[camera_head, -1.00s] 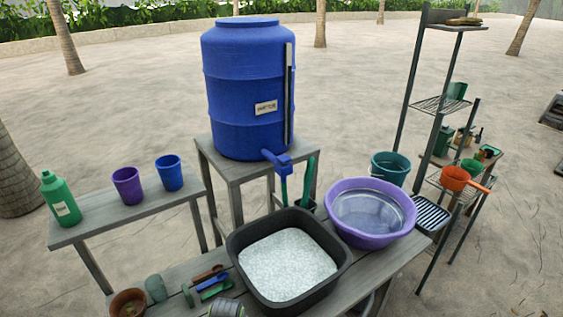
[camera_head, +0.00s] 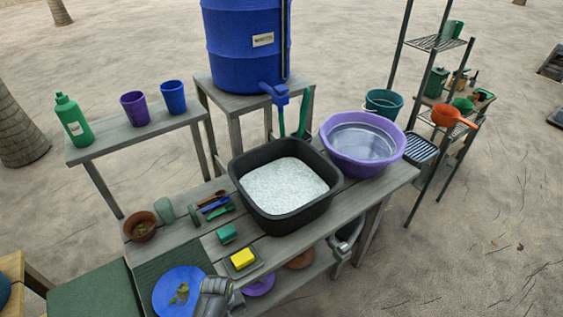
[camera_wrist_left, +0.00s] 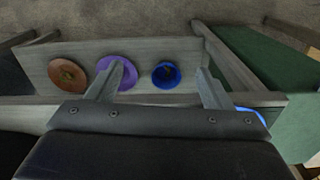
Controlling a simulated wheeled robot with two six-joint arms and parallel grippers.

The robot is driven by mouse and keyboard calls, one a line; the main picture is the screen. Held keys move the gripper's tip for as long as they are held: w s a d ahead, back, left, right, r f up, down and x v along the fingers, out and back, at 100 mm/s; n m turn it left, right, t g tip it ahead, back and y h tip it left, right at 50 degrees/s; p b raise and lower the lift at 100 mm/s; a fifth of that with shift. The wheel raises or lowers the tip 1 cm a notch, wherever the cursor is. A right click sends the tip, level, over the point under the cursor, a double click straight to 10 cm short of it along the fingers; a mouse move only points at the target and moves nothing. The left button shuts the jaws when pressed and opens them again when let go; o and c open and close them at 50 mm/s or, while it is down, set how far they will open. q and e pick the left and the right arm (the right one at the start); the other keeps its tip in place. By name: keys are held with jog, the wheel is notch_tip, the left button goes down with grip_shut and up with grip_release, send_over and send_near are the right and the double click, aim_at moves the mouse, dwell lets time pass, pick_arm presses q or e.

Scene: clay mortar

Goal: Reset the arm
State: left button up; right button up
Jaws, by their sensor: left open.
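My left gripper (camera_wrist_left: 160,72) is open and empty in the left wrist view, its two grey fingers spread wide. Beyond the fingers is a lower wooden shelf (camera_wrist_left: 130,65) with a brown dish (camera_wrist_left: 67,74), a purple dish (camera_wrist_left: 116,78) and a blue dish (camera_wrist_left: 166,66). The left finger partly covers the purple dish. In the head view, a grey part of my arm shows at the bottom edge, over the blue plate (camera_head: 172,293); the fingers cannot be made out there. My right gripper is in neither current view.
A blue barrel (camera_head: 245,60) stands behind. Sand at the right is largely clear.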

pick_arm(q)
jog(key=s+a+f+m+b, duration=0.1)
jog(key=s+a+f+b, duration=0.25)
jog(key=s+f, duration=0.55)
jog(key=s+a+f+m+b, duration=0.2)
jog(key=s+a+f+b, duration=0.15)
jog(key=s+f, duration=0.55)
jog(key=s+a+f+b, duration=0.1)
jog(key=s+a+f, duration=0.1)
jog(key=s, duration=0.3)
jog(key=s+a+f+m+b, duration=0.1)
jog(key=s+a+f, duration=0.2)
jog(key=s+f, duration=0.2)
jog(key=s+a+f+m+t+y+b, duration=0.1)
jog(key=s+a+f+b, duration=0.1)
jog(key=s, duration=0.3)
jog(key=shift+s+a+f, duration=0.25)
jog(key=shift+a+f, duration=0.2)
jog(key=shift+f, duration=0.35)
